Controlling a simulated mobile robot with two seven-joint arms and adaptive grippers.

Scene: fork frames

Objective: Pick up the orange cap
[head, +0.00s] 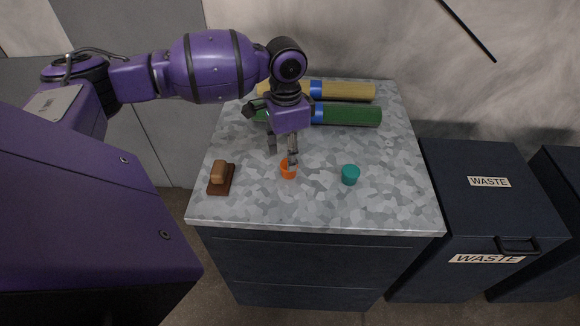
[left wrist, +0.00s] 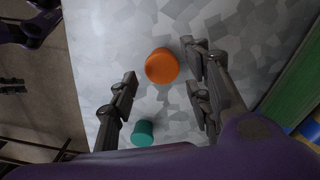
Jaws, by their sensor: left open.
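The orange cap (head: 287,171) stands on the grey patterned countertop (head: 320,205), near its middle. My left gripper (head: 281,155) is open and points down above the countertop at the cap; one finger partly hides the cap in the head view. In the left wrist view the orange cap (left wrist: 161,66) lies just beyond the fingertips, and the open left gripper (left wrist: 160,65) has nothing between its fingers. I cannot tell the exact height of the fingertips above the cap.
A teal cup (head: 350,175) stands right of the cap; it also shows in the left wrist view (left wrist: 143,133). A brown stamp-like block (head: 220,178) sits at left. Green (head: 350,114) and yellow (head: 348,91) rolls lie at the back. Waste bins (head: 485,215) stand at right.

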